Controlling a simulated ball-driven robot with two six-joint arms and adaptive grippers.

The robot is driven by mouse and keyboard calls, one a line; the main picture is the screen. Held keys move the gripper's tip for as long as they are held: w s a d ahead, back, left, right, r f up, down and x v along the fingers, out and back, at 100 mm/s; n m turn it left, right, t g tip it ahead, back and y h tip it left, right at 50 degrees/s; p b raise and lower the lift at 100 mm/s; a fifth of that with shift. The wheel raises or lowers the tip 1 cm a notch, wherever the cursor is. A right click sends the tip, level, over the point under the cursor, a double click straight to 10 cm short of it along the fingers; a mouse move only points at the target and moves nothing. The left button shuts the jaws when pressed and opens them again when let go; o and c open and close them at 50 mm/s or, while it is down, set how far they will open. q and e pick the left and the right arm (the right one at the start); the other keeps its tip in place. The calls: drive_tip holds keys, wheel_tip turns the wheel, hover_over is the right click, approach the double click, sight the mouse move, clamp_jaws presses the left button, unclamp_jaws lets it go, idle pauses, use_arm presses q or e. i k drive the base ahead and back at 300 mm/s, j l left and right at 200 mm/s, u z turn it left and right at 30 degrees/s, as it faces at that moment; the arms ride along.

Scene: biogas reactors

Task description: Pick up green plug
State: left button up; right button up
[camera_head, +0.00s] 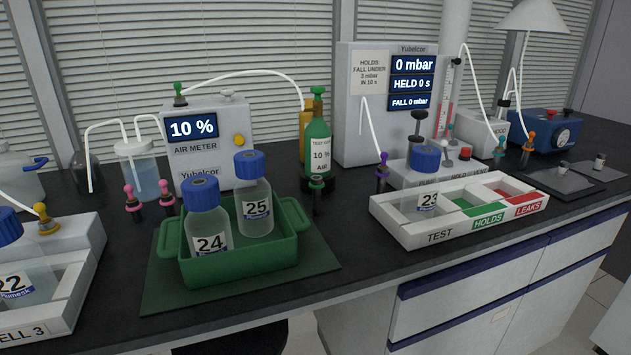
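A dark green plug (316,184) stands upright on the counter, just in front of the green gas cylinder (318,145) and right of the green tray (243,262). Its lower part is dark. A second small green-topped piece (179,92) sits on top of the air meter (208,150); I cannot tell whether it is the same kind of plug. Neither of my grippers shows in the head view.
Bottles 24 (207,222) and 25 (253,205) stand in the green tray, left of the plug. A purple-topped plug (382,168) stands to its right, beside the white TEST tray (408,236). Two pink-topped plugs (166,198) stand farther left. The counter before the purple plug is clear.

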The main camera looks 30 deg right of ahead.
sight(176, 85)
drive_tip(key=k+l+u, duration=0.25)
drive_tip(key=u, duration=0.2)
drive_tip(key=k+l+u, duration=0.45)
drive_tip(key=i+j, duration=0.1)
